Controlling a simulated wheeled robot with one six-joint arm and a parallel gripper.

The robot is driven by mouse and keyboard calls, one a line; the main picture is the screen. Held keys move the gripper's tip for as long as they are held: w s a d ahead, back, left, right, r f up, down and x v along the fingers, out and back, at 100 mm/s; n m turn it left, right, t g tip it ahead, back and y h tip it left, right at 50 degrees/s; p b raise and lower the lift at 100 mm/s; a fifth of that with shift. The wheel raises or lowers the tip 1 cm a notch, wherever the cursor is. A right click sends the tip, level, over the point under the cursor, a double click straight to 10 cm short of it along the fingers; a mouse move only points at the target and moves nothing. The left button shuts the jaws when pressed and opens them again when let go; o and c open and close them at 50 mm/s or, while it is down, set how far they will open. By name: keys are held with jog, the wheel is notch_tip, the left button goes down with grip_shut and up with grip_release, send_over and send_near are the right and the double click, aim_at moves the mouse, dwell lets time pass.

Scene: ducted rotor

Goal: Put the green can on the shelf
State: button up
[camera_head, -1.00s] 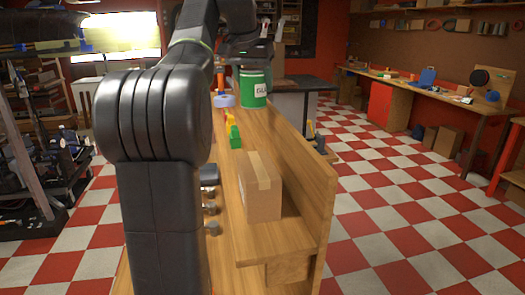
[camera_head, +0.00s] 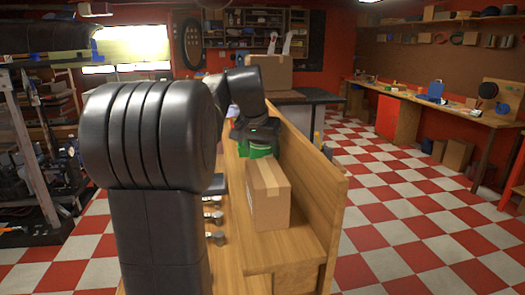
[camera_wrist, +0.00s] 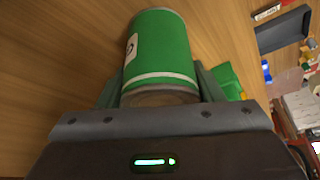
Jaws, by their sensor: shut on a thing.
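The green can (camera_wrist: 160,55) with a white label lies between the two fingers of my gripper (camera_wrist: 160,88) in the wrist view. My gripper is shut on it. In the head view my gripper (camera_head: 258,138) is low over the workbench, just behind the cardboard box, and the green can (camera_head: 260,152) shows only in part below it. The wooden shelf (camera_head: 300,249) is a raised ledge along the right side of the bench, with a tall back board. I cannot tell whether the can touches the wood beneath it.
A cardboard box (camera_head: 268,196) stands on the shelf, close in front of my gripper. A green item (camera_wrist: 229,80) lies beside the can in the wrist view. Several small metal parts (camera_head: 214,217) lie left of the box. Another box (camera_head: 270,72) stands farther back.

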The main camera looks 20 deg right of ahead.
jog(key=shift+f, duration=0.2)
jog(key=o, duration=0.9)
jog(key=v, duration=1.2)
